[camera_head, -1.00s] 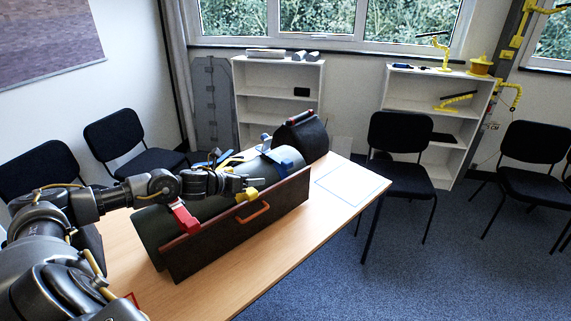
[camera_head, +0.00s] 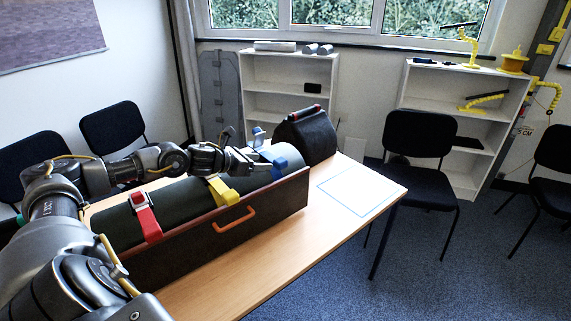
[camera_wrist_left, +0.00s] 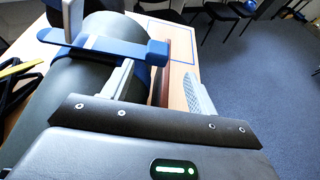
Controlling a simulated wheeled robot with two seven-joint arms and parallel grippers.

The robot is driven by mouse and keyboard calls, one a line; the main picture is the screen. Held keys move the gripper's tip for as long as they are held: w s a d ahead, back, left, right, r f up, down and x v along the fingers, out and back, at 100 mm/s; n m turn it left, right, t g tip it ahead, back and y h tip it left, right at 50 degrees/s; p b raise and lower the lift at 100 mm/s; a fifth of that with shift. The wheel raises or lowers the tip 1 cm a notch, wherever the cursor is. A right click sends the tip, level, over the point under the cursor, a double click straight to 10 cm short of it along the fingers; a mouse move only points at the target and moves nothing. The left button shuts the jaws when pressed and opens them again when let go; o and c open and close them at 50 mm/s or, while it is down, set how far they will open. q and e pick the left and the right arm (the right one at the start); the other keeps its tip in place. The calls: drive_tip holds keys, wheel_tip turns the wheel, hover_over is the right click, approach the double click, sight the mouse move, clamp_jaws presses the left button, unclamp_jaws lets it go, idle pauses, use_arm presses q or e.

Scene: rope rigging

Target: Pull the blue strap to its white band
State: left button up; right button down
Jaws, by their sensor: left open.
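The blue strap (camera_head: 284,160) lies over the far end of a dark green roll (camera_head: 180,205) in an open-topped brown box (camera_head: 262,212). In the left wrist view, the blue strap (camera_wrist_left: 135,48) runs crosswise with a squared blue end just beyond the left-hand finger. A pale upright buckle part (camera_wrist_left: 73,18) stands at its other side. Whether a finger touches the strap I cannot tell. My right gripper is not in view.
A red strap (camera_head: 147,217) and a yellow strap (camera_head: 222,191) cross the same roll nearer me. A dark bag (camera_head: 307,137) stands beyond the box. The table right of it is clear, with a blue-outlined rectangle (camera_head: 361,190). Chairs and shelves stand behind.

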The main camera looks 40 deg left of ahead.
sight(277, 161)
use_arm(q)
drive_tip(key=p+x, duration=0.3)
drive_tip(key=x, duration=0.5)
drive_tip(key=shift+w+a, duration=0.1)
drive_tip(key=shift+a, duration=0.05)
drive_tip(key=shift+x, duration=0.75)
drive_tip(key=shift+f, duration=0.1)
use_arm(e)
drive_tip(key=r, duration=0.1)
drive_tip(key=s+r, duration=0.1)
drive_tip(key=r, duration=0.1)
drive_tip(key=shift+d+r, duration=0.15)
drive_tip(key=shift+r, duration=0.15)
